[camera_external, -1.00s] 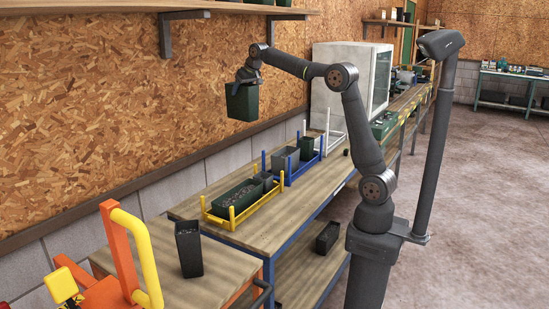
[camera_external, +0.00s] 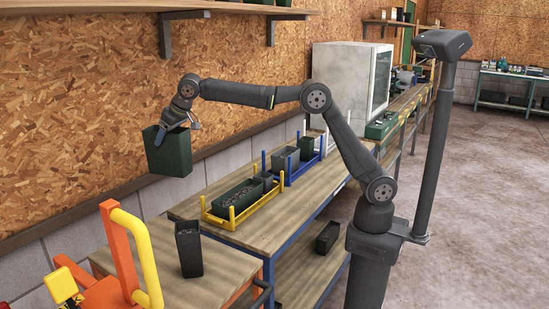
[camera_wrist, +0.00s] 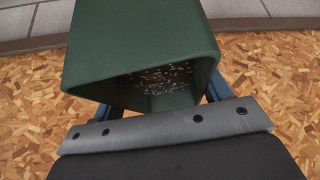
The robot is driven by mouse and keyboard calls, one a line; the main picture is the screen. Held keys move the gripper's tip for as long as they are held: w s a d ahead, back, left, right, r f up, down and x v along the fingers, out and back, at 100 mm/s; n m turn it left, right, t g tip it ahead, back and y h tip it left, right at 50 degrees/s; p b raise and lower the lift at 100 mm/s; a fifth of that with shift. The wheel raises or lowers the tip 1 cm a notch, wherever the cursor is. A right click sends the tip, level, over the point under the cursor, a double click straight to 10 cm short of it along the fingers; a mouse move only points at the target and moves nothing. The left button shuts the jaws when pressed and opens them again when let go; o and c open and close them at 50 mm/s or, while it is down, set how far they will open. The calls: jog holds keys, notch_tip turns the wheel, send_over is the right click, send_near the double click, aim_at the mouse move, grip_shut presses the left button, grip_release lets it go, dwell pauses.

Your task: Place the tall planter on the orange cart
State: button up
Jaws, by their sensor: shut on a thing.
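My gripper (camera_external: 181,119) is shut on the rim of a dark green planter (camera_external: 170,155). The planter hangs upright in the air, above and to the left of the yellow rack. In the wrist view the green planter (camera_wrist: 125,45) fills the upper middle, with speckled soil inside it. The orange cart (camera_external: 120,250) stands at the lower left, with a wooden top. A tall black planter (camera_external: 189,252) filled with soil stands upright on that top, below the held planter and apart from it.
A yellow rack (camera_external: 233,222) with a long green planter and a blue rack (camera_external: 292,172) with grey and green pots stand on the wooden workbench (camera_external: 268,232). A yellow handle (camera_external: 140,255) rises at the cart's left. Bare wood shows around the black planter.

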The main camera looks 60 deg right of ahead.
jog(key=s+a+f+n, duration=0.1)
jog(key=s+a+f, duration=0.3)
jog(key=a, duration=0.3)
jog(key=s+a+f, duration=0.3)
jog(key=a+f, duration=0.2)
jog(key=a, duration=0.3)
notch_tip(320, 180, down, 10)
jog(key=shift+s+n+y, duration=0.3)
jog(key=shift+y, duration=0.1)
jog(key=shift+d+f, duration=0.1)
jog(key=shift+f, duration=0.1)
jog(key=o, duration=1.7)
jog(key=shift+o, duration=0.2)
jog(key=v, duration=1.2)
jog(key=shift+r, duration=0.2)
